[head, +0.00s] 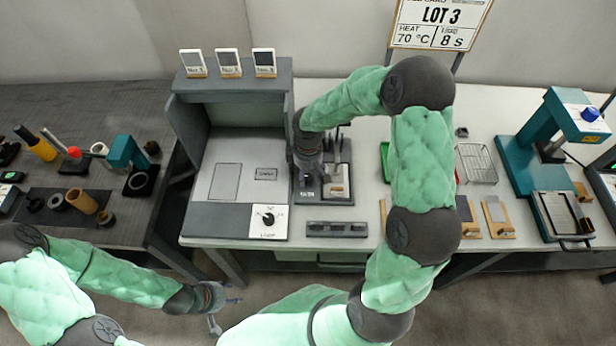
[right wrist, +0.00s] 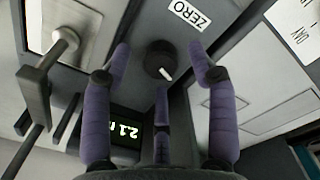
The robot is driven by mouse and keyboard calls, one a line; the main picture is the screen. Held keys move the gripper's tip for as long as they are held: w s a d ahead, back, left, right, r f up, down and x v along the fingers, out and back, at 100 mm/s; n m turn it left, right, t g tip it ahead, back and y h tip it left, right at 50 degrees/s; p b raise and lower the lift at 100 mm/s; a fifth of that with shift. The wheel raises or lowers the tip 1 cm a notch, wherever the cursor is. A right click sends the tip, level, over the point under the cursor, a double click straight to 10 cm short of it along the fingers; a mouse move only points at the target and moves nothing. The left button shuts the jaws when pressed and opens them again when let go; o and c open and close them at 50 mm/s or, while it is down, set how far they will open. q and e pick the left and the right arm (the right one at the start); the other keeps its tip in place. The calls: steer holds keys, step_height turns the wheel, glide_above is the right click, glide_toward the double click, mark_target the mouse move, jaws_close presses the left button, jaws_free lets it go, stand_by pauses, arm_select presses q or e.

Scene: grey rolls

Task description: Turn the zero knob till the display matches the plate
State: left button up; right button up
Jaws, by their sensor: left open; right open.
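The zero knob (right wrist: 158,60), dark and round with a white pointer, shows in the right wrist view beside a white ZERO label (right wrist: 190,13). The pointer aims to the lower right there. My right gripper (right wrist: 160,55) is open, its purple fingers spread either side of the knob with gaps showing. In the head view, my right gripper (head: 307,165) hangs over the grey instrument (head: 338,185) and hides the knob. I cannot pick out the plate for certain. My left gripper (head: 214,304) is open, low before the bench.
A grey block (head: 337,229) lies in front. A teal press (head: 548,125) stands at the right.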

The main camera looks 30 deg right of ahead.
steer(key=shift+f, duration=0.65)
steer(key=c, duration=1.1)
steer(key=shift+r+n+p, duration=0.2)
steer(key=shift+n+p, duration=0.8)
steer(key=shift+n, duration=0.1)
steer(key=shift+c, duration=0.2)
steer(key=shift+f+n+p, duration=0.1)
steer(key=shift+n+p, duration=0.45)
steer(key=shift+n, duration=0.25)
steer(key=shift+f+n, duration=0.1)
steer(key=shift+n, duration=0.3)
